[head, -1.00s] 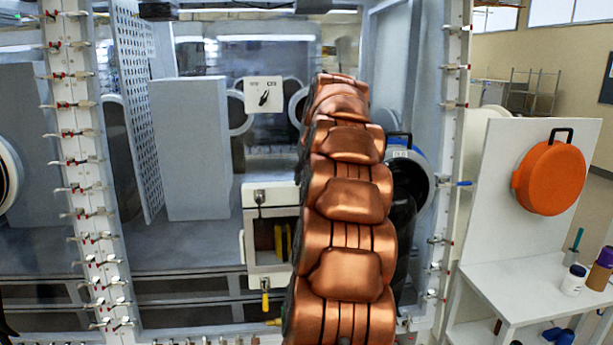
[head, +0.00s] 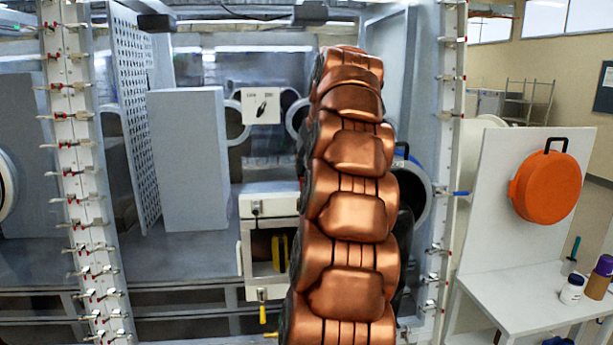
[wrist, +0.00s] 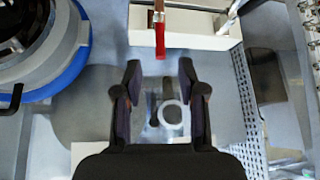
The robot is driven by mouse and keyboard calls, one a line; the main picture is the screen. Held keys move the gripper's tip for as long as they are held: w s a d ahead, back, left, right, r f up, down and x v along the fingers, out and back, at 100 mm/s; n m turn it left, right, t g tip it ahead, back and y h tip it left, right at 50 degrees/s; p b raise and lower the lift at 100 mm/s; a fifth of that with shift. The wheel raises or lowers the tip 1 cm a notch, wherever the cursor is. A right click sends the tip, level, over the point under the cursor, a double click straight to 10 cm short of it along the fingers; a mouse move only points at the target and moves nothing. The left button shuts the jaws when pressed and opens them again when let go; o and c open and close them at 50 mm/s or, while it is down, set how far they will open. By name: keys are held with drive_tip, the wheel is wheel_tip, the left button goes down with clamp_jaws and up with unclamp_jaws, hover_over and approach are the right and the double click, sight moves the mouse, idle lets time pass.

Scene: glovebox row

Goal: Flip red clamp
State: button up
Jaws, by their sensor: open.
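In the wrist view, a red clamp handle (wrist: 160,38) hangs from a metal clamp body on a white surface at the top of the picture. My gripper (wrist: 160,72) is open, with its two dark fingers apart. The red handle lies just ahead of the fingertips, lined up with the gap between them. Nothing is held, and I see no contact. In the head view, my copper arm covers the gripper, and I cannot make out this same clamp there.
A white box (head: 270,207) with a yellow-handled latch (head: 262,304) stands left of my arm. Red-tipped clamps line the left post (head: 72,150). An orange round case (head: 547,187) hangs at right. A blue-rimmed round port (wrist: 40,45) sits left in the wrist view, a perforated panel (wrist: 255,125) right.

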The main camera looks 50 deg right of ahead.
drive_tip(key=shift+v, duration=1.55)
drive_tip(key=shift+a, duration=0.1)
drive_tip(key=w+a+f+n+g+y, duration=0.1)
drive_tip(key=a+f, duration=0.3)
drive_tip(key=a, duration=0.6)
drive_tip(key=w+a+f+n+g+y, duration=0.15)
drive_tip(key=a+f, duration=0.35)
drive_tip(key=a, duration=0.5)
drive_tip(key=w+a+f+n+y, duration=0.15)
drive_tip(key=a+f, duration=0.25)
drive_tip(key=a, duration=0.5)
drive_tip(key=s+a+f+n+g, duration=0.2)
drive_tip(key=s+a+f, duration=0.7)
drive_tip(key=s+a, duration=0.15)
drive_tip(key=s+a+f+g, duration=0.1)
drive_tip(key=s+a+f, duration=0.2)
drive_tip(key=s+f, duration=0.2)
drive_tip(key=s+a+f+n+g, duration=0.1)
drive_tip(key=s+a+f, duration=0.2)
drive_tip(key=s, duration=0.6)
wheel_tip(320, 180, down, 2)
drive_tip(key=shift+a+f+g+h, duration=0.1)
drive_tip(key=shift+a+g+h, duration=0.05)
drive_tip(key=shift+g+h, duration=0.2)
